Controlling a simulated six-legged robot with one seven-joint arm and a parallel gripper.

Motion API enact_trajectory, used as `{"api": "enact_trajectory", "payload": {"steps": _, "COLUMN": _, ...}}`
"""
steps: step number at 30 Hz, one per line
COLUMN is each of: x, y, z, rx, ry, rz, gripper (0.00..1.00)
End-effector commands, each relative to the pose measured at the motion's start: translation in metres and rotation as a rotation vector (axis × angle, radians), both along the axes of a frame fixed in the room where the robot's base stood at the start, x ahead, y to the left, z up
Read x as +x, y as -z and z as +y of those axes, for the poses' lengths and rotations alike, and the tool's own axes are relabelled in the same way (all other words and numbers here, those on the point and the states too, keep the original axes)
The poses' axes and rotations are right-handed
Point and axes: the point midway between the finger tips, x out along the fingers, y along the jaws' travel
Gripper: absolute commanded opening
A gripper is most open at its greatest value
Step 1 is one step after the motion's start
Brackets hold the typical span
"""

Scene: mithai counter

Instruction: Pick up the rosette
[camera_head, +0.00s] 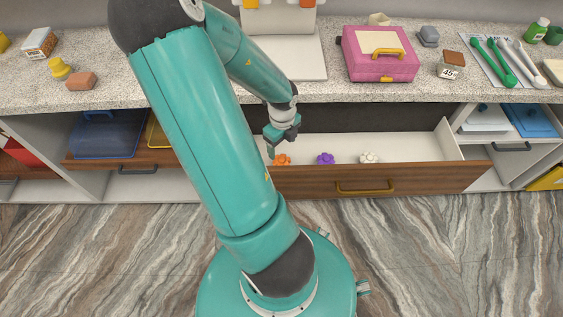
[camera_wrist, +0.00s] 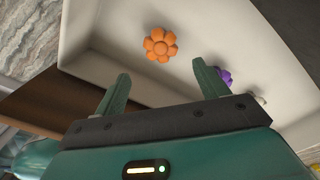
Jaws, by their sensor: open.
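Three rosettes sit in a row inside an open white-lined drawer (camera_head: 425,150). The orange rosette (camera_head: 283,160) is at the left, the purple rosette (camera_head: 325,158) in the middle and the white rosette (camera_head: 369,157) at the right. My gripper (camera_head: 276,150) is above the left part of the drawer, close to the orange rosette. In the wrist view, my gripper (camera_wrist: 163,82) is open and empty. The orange rosette (camera_wrist: 160,45) lies beyond its fingertips, apart from them. The purple rosette (camera_wrist: 225,76) is partly hidden by the right finger.
The drawer's wooden front (camera_head: 430,179) with a brass handle (camera_head: 365,187) stands out from the counter. Above, the speckled countertop (camera_head: 360,91) holds a pink box (camera_head: 378,54). A blue container (camera_head: 106,134) is in the left shelf. The marbled floor in front is clear.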

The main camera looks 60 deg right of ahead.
Motion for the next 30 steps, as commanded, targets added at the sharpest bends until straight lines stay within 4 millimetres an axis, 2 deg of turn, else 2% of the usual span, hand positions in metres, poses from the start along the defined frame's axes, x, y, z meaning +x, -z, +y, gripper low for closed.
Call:
{"api": "enact_trajectory", "payload": {"steps": 3, "x": -0.001, "y": 0.025, "z": 0.001, "rx": 0.003, "ry": 0.001, "rz": 0.003, "gripper": 0.73}}
{"api": "enact_trajectory", "payload": {"steps": 6, "x": 0.000, "y": 0.041, "z": 0.000, "rx": 0.002, "ry": -0.001, "rz": 0.002, "gripper": 0.73}}
{"api": "enact_trajectory", "payload": {"steps": 14, "x": 0.000, "y": 0.062, "z": 0.000, "rx": 0.002, "ry": -0.004, "rz": 0.000, "gripper": 0.73}}
{"api": "enact_trajectory", "payload": {"steps": 21, "x": -0.001, "y": 0.097, "z": -0.002, "rx": 0.002, "ry": -0.004, "rz": 0.000, "gripper": 0.73}}
{"api": "enact_trajectory", "payload": {"steps": 24, "x": -0.001, "y": 0.103, "z": -0.002, "rx": 0.002, "ry": -0.005, "rz": -0.001, "gripper": 0.73}}
{"api": "enact_trajectory", "payload": {"steps": 30, "x": 0.000, "y": 0.104, "z": -0.002, "rx": 0.001, "ry": -0.007, "rz": -0.001, "gripper": 0.73}}
